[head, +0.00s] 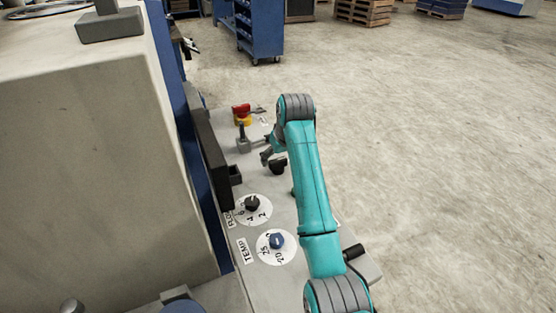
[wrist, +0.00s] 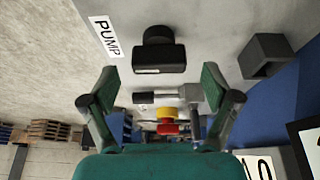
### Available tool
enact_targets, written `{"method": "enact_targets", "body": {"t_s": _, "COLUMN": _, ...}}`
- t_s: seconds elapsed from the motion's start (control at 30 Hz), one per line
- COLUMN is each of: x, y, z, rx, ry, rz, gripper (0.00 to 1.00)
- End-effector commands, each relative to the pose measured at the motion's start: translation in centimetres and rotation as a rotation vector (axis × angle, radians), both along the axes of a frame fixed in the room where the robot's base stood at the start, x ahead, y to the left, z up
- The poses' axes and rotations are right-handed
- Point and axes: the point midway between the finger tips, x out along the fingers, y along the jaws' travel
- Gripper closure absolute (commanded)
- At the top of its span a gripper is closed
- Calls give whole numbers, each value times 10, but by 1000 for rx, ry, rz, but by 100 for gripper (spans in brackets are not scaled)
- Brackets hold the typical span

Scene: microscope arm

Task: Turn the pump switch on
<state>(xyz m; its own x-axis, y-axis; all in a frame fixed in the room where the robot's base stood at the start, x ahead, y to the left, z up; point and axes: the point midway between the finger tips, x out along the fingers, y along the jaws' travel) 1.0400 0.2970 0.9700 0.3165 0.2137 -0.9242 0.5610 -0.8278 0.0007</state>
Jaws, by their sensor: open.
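The pump switch (wrist: 158,55) is a black knob with a bar-shaped grip and a pale line on its front. It sits beside the white PUMP label (wrist: 104,37) in the wrist view. In the head view the black switch (head: 278,166) is on the grey panel, partly beside my arm. My gripper (wrist: 160,80) is open, with one teal-padded finger on each side of the picture. The switch appears between and just beyond the fingertips, with nothing gripped. In the head view my gripper (head: 267,151) is small and partly hidden by my arm, near the switch. I cannot tell whether it touches.
A grey lever (head: 242,141) and a red and yellow stop button (head: 242,114) stand behind the switch. A dark open box (wrist: 265,56) is on the panel. The FLOW dial (head: 252,204) and TEMP dial (head: 277,243) are nearer. Floor on the right is clear.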

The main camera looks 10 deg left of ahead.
Motion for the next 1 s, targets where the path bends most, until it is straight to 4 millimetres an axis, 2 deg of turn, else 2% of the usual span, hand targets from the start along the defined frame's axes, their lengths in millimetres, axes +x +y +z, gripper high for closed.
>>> {"method": "enact_targets", "body": {"t_s": 0.2, "x": 5, "y": 4, "z": -16, "rx": 0, "ry": 0, "rz": 0, "gripper": 12}}
{"method": "enact_targets", "body": {"t_s": 0.5, "x": 6, "y": 4, "z": -18, "rx": 1, "ry": -1, "rz": 0, "gripper": 12}}
{"method": "enact_targets", "body": {"t_s": 0.53, "x": 6, "y": 4, "z": -18, "rx": 1, "ry": -1, "rz": 0, "gripper": 15}}
{"method": "enact_targets", "body": {"t_s": 0.77, "x": 6, "y": 4, "z": -18, "rx": 0, "ry": 0, "rz": 0, "gripper": 72}}
{"method": "enact_targets", "body": {"t_s": 1.0, "x": 6, "y": 4, "z": -18, "rx": 0, "ry": 0, "rz": -11, "gripper": 72}}
